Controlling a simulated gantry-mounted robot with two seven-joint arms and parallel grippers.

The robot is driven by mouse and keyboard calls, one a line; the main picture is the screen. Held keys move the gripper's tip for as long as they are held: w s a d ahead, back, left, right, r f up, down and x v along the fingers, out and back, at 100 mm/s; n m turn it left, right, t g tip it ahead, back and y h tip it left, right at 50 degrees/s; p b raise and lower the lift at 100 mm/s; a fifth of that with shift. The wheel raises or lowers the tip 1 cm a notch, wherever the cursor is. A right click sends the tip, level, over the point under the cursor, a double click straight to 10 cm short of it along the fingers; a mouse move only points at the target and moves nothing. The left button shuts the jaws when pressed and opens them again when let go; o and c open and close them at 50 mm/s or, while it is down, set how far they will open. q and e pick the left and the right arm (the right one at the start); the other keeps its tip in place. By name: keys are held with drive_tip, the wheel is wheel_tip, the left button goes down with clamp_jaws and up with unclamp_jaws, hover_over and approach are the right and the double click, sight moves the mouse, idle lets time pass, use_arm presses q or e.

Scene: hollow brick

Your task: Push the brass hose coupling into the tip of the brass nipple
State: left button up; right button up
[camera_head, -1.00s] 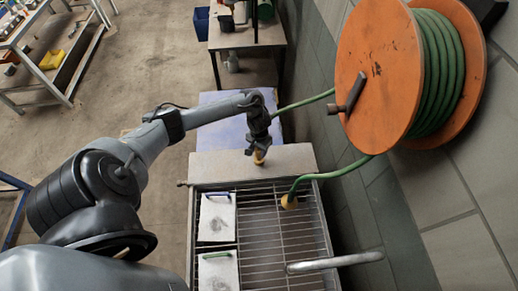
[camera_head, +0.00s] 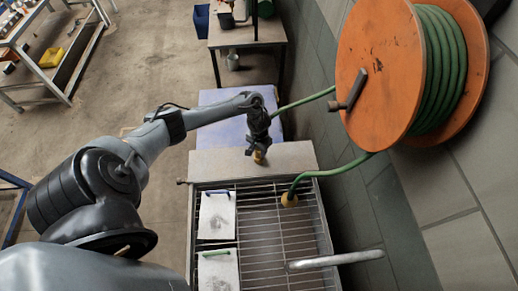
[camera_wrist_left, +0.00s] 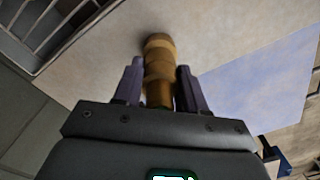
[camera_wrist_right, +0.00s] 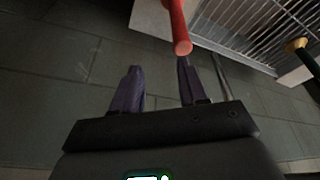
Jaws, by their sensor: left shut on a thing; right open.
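My left gripper (camera_head: 259,150) is shut on a stepped brass piece, apparently the brass hose coupling (camera_wrist_left: 159,65). It holds it over the plain board at the end of the grating. In the left wrist view the piece lies between the fingers (camera_wrist_left: 158,90); whether its end touches the board is unclear. A second brass fitting (camera_head: 289,200), perhaps the nipple, sits on the grating at the end of a green hose (camera_head: 335,172). It seems to show in the right wrist view (camera_wrist_right: 297,45). My right gripper (camera_wrist_right: 158,90) is open and empty, outside the head view.
The wire grating (camera_head: 265,230) carries two light plates (camera_head: 217,215). A bent metal pipe (camera_head: 335,261) crosses its right side. An orange hose reel (camera_head: 385,75) hangs at the right wall. A red bar (camera_wrist_right: 178,25) lies beyond my right fingers.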

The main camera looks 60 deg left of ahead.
use_arm(q)
drive_tip(key=shift+f, duration=0.25)
idle(0.3)
drive_tip(key=o, duration=1.2)
wheel_tip(320, 180, up, 9)
drive_tip(key=shift+r+p, duration=0.2)
drive_tip(key=shift+p, duration=0.95)
drive_tip(key=shift+r+p, duration=0.3)
drive_tip(key=shift+r, duration=0.45)
